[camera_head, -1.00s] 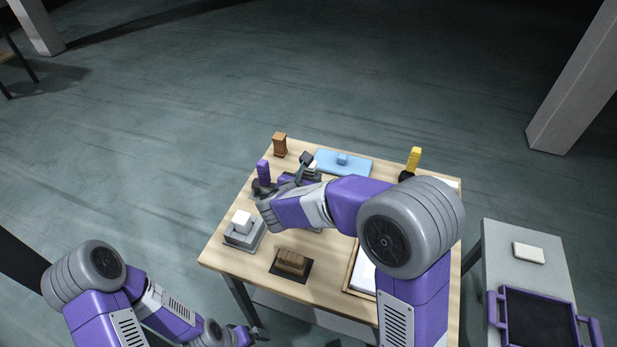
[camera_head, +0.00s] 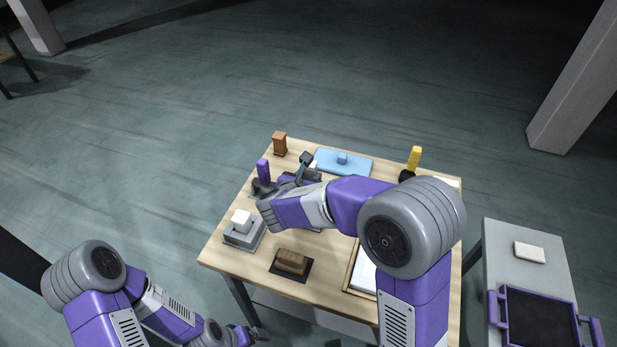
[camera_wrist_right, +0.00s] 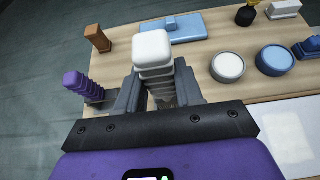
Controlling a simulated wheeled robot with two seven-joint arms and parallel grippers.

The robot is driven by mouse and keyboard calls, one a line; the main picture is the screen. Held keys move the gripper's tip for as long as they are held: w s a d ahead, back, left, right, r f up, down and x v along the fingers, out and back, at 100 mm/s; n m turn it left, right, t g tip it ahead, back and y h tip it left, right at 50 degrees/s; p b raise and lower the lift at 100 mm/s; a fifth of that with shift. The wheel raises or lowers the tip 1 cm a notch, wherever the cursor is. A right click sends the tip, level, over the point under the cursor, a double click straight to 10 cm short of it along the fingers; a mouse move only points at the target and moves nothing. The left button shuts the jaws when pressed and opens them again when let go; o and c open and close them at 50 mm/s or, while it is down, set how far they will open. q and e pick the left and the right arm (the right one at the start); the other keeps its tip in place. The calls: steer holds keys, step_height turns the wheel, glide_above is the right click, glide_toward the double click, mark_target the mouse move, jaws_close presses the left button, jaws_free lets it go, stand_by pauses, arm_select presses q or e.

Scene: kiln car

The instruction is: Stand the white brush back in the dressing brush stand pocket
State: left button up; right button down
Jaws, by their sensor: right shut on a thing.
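My right gripper (camera_wrist_right: 157,92) is shut on the white brush (camera_wrist_right: 152,48), whose white block top and stepped, ridged body show between the two grey fingers in the right wrist view. In the head view the right gripper (camera_head: 299,174) is over the far left part of the table, and its own hand mostly hides the brush. I cannot make out the stand pocket or whether the brush's lower end touches anything. A purple ridged handle (camera_wrist_right: 83,86) stands left of the fingers; it also shows in the head view (camera_head: 263,170). My left gripper (camera_head: 257,334) is low, off the table's front left; its jaws are unclear.
A brown block (camera_head: 279,143) and blue board (camera_head: 357,165) lie beyond the gripper. A grey block with white top (camera_head: 242,222) and a brown brush-like block (camera_head: 291,262) are nearer. Two round pots, white (camera_wrist_right: 228,66) and blue (camera_wrist_right: 275,60), stand right of the hand.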

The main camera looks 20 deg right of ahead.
steer(key=shift+f+b, duration=0.45)
steer(key=shift+f, duration=0.05)
stand_by(0.7)
steer(key=shift+f+b, duration=0.3)
steer(key=shift+f, duration=0.05)
steer(key=shift+f+b, duration=1.95)
steer(key=shift+f, duration=0.2)
stand_by(1.0)
steer(key=shift+f+b, duration=0.3)
steer(key=shift+f, duration=0.05)
steer(key=shift+f+b, duration=0.45)
steer(key=shift+f, duration=0.05)
steer(key=c, duration=0.6)
jaws_free()
steer(key=shift+c, duration=0.2)
steer(key=p+v, duration=0.3)
steer(key=v, duration=0.5)
stand_by(1.0)
